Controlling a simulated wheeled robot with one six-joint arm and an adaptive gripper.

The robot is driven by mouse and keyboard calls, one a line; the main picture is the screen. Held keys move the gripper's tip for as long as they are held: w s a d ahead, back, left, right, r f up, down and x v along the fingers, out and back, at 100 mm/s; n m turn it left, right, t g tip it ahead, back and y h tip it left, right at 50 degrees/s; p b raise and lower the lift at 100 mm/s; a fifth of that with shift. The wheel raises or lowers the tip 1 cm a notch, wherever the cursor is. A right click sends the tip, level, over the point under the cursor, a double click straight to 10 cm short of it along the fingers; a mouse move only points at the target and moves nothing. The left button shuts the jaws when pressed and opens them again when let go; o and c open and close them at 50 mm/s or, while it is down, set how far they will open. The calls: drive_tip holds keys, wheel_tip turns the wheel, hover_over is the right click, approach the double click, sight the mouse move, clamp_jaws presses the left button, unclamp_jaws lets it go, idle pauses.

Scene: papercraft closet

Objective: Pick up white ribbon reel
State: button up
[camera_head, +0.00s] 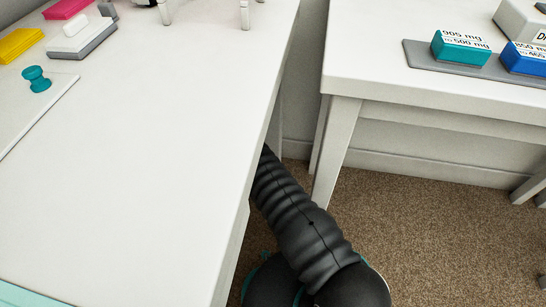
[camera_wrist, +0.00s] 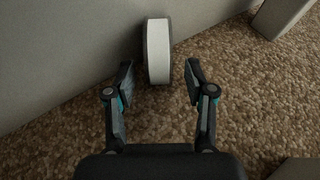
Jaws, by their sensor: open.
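The white ribbon reel (camera_wrist: 158,52) stands upright on its edge on the carpet in the wrist view, close to a pale wall or panel. It has a white band between dark rims. My gripper (camera_wrist: 160,75) is open, with one finger on each side of the reel's lower part. The fingertips look apart from the reel; I cannot tell how deep it sits between them. In the head view my arm reaches down beside the left table, and the gripper and the reel are hidden there.
The left white table (camera_head: 150,130) holds a teal spool-shaped piece (camera_head: 37,79), a yellow block (camera_head: 20,45) and a pink block (camera_head: 68,8). The right table (camera_head: 400,85) holds teal (camera_head: 460,50) and blue (camera_head: 525,58) labelled blocks. Brown carpet (camera_head: 440,240) is open between table legs.

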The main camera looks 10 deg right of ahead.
drive_tip(key=shift+w+d+f, duration=0.25)
drive_tip(key=shift+d, duration=0.1)
clamp_jaws()
drive_tip(key=shift+r, duration=0.15)
drive_tip(key=shift+r, duration=0.6)
wheel_tip(320, 180, up, 2)
drive_tip(key=shift+r+p, duration=0.25)
drive_tip(key=shift+p, duration=0.1)
drive_tip(key=s+a, duration=0.3)
drive_tip(key=a, duration=0.1)
drive_tip(key=s+a, duration=0.4)
drive_tip(key=a, duration=0.1)
drive_tip(key=s+a, duration=0.3)
drive_tip(key=a, duration=0.2)
drive_tip(key=shift+s+a+f, duration=0.2)
drive_tip(key=shift+s+a, duration=0.05)
drive_tip(key=shift+s, duration=0.15)
